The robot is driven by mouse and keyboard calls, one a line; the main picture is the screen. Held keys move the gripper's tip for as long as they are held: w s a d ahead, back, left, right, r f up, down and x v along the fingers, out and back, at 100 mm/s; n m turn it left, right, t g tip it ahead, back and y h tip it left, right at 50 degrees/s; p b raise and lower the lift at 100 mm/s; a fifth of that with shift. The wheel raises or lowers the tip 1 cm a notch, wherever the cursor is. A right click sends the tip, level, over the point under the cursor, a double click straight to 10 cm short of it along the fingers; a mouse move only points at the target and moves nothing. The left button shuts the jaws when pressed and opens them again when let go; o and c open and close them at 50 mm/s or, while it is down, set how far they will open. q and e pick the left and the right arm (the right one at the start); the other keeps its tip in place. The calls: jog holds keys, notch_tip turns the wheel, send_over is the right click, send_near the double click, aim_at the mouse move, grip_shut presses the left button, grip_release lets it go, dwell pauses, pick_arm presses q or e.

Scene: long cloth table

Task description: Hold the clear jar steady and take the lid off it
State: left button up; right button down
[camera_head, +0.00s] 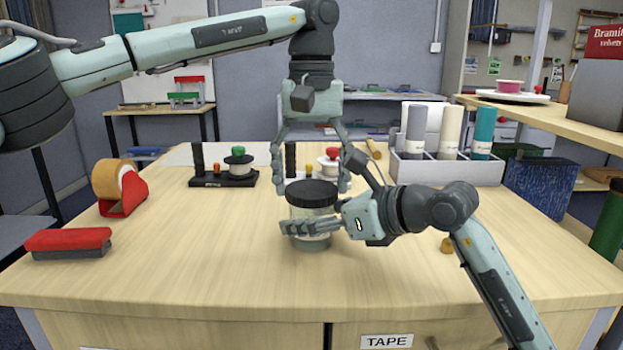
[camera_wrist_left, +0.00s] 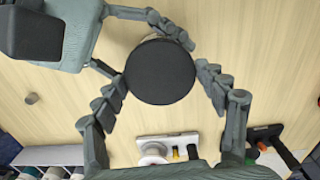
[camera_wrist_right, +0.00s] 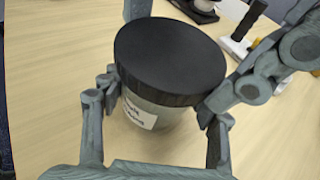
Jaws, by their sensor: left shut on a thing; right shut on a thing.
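The clear jar (camera_head: 312,243) stands upright on the table, with its black lid (camera_head: 311,193) seated on top. A white label (camera_wrist_right: 138,113) shows on the jar in the right wrist view. My left gripper (camera_head: 310,178) comes down from above, its fingers shut on the lid (camera_wrist_left: 160,71) from opposite sides. My right gripper (camera_head: 316,228) reaches in from the right, low down, its fingers shut around the jar's body. The lid also shows in the right wrist view (camera_wrist_right: 170,60), flat on the jar, no gap visible.
An orange tape roll in a red dispenser (camera_head: 122,190) and a red-topped block (camera_head: 68,243) stand at the left. Black (camera_head: 222,180) and white racks with small parts stand behind the jar. A grey box of rolls (camera_head: 445,170) is at the back right. The front table is clear.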

pick_arm(q)
jog(key=n, duration=1.1)
jog(key=shift+n, duration=0.4)
jog(key=n, duration=0.2)
jog(key=shift+n, duration=0.4)
jog(key=n, duration=0.4)
jog(key=shift+n, duration=0.4)
jog(key=n, duration=0.2)
jog(key=shift+n, duration=0.4)
jog(key=n, duration=0.4)
jog(key=shift+n, duration=0.4)
jog(key=n, duration=0.2)
jog(key=shift+n, duration=0.4)
jog(key=n, duration=0.4)
jog(key=shift+n, duration=0.4)
jog(key=n, duration=0.4)
jog(key=shift+n, duration=0.4)
jog(key=n, duration=0.2)
jog(key=shift+n, duration=0.4)
jog(key=shift+r, duration=0.2)
